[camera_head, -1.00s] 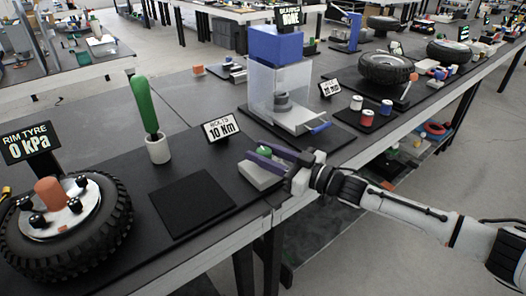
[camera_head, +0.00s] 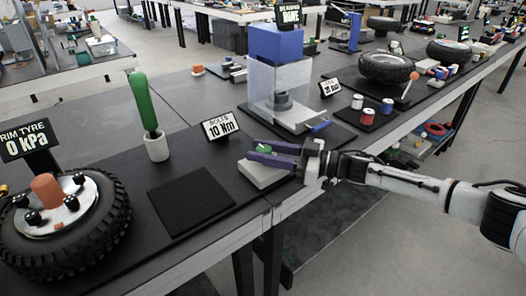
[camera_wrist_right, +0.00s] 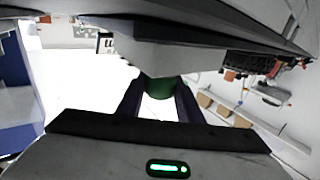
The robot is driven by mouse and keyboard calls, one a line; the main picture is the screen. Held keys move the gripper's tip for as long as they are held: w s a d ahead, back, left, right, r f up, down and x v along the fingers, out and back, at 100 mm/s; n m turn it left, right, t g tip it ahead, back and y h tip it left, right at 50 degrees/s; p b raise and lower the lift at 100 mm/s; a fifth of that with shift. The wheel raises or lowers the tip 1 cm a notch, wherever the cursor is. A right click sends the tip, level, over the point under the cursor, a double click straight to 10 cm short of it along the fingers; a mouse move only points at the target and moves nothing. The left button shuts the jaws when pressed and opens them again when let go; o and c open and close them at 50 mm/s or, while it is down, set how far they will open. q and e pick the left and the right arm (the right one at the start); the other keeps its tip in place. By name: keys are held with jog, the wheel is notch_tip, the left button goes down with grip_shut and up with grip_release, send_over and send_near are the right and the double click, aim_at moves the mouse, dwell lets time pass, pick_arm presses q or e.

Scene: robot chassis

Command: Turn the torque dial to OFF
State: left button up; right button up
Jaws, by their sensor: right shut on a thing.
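The torque dial is a small green knob (camera_head: 293,149) on a light grey box (camera_head: 262,172) near the table's front edge. A sign (camera_head: 220,126) reading "BOLTS 10 Nm" stands behind and left of it. My right gripper (camera_head: 278,153) reaches in from the right, with its purple fingers over the box on both sides of the knob, shut on it. In the right wrist view the green knob (camera_wrist_right: 158,88) sits between the two fingers, partly hidden. My left gripper is not in view.
A tyre (camera_head: 62,225) with a rim and bolts lies at the left. A green-handled tool (camera_head: 143,100) stands in a white cup (camera_head: 157,147). A black mat (camera_head: 190,197) is clear.

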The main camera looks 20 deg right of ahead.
jog(key=o, duration=1)
jog(key=shift+o, duration=0.2)
jog(key=v, duration=1)
jog(key=shift+s+d+r, duration=0.1)
jog(key=shift+s, duration=0.05)
